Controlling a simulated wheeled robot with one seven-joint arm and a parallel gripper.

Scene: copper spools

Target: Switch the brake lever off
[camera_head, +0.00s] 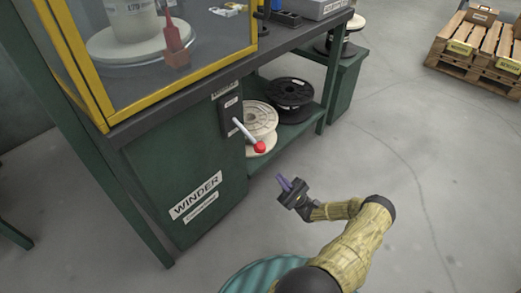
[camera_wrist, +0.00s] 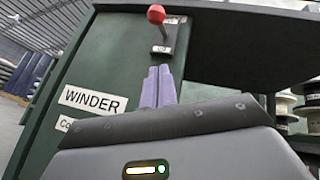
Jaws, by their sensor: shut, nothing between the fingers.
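The brake lever (camera_head: 246,134) is a light rod with a red knob, mounted on a dark plate on the green winder cabinet's front. In the head view the rod slants down to the right, with the knob at its lower end. In the wrist view the lever's red knob (camera_wrist: 156,14) shows at the top, above the fingers. My gripper (camera_head: 284,181) is below and to the right of the knob, apart from it. Its purple fingers (camera_wrist: 158,86) are together and empty, pointing toward the cabinet.
The green winder cabinet (camera_head: 160,165) bears a "WINDER" label. A yellow-framed clear enclosure (camera_head: 110,100) stands on top. A pale spool (camera_head: 262,116) and a black spool (camera_head: 290,92) lie on the shelf beside the lever. A loaded pallet (camera_head: 480,60) stands far right. The floor between is clear.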

